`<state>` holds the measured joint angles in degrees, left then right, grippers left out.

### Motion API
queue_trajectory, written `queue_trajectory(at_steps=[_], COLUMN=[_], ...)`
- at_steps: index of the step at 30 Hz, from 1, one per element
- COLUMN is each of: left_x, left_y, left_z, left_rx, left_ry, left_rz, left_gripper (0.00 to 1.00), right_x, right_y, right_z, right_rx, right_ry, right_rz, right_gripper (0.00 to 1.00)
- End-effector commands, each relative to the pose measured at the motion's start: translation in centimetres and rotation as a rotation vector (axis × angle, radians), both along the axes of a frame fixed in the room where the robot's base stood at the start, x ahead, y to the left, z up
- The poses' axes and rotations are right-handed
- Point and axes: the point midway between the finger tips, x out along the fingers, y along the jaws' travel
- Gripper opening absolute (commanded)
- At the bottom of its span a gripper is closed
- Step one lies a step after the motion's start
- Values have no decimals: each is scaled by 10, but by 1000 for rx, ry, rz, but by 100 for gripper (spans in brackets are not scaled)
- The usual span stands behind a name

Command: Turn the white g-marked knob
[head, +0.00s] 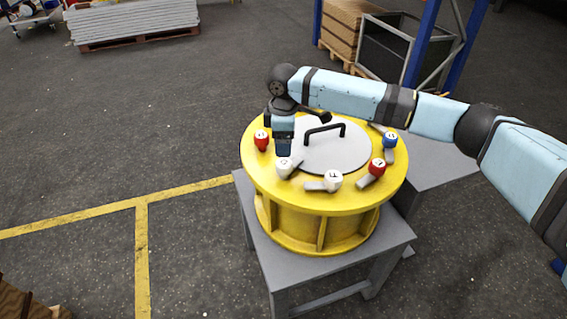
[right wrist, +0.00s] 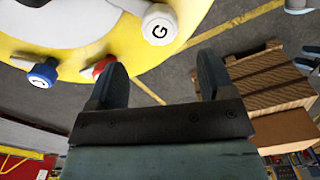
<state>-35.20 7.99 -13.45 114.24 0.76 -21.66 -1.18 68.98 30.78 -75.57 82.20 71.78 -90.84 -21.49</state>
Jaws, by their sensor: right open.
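The white G-marked knob (right wrist: 160,27) is on the rim of a yellow round drum, with its letter G facing the right wrist camera. In the head view, the white knob just below my right gripper (head: 284,169) appears to be the same one, though its letter is too small to read. My right gripper (head: 284,150) points down close above it. In the right wrist view, my right gripper (right wrist: 163,65) has its two fingers wide apart with nothing between them. The knob lies beyond the fingertips, roughly centred between them. My left gripper is not in view.
The yellow drum (head: 318,198) stands on a grey table (head: 290,268). Its rim also carries a red knob (head: 262,141), another white knob (head: 333,180), a second red knob (head: 377,167) and a blue knob (head: 390,141). A black handle (head: 325,131) rises from the grey lid.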

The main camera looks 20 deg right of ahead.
Motion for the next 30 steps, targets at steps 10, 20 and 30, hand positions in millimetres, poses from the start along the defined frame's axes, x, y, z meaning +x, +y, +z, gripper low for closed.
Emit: queue_trajectory(at_steps=[10,20,30], left_x=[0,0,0], left_y=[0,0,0], left_z=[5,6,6], left_rx=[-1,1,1], left_ry=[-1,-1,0], left_rz=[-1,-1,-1], left_gripper=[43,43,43], right_x=[0,0,0], right_y=[1,0,0], right_z=[-68,-88,-88], right_rx=[0,1,1], right_ry=[1,-1,-1], right_rz=[1,0,0], right_gripper=[75,75,41])
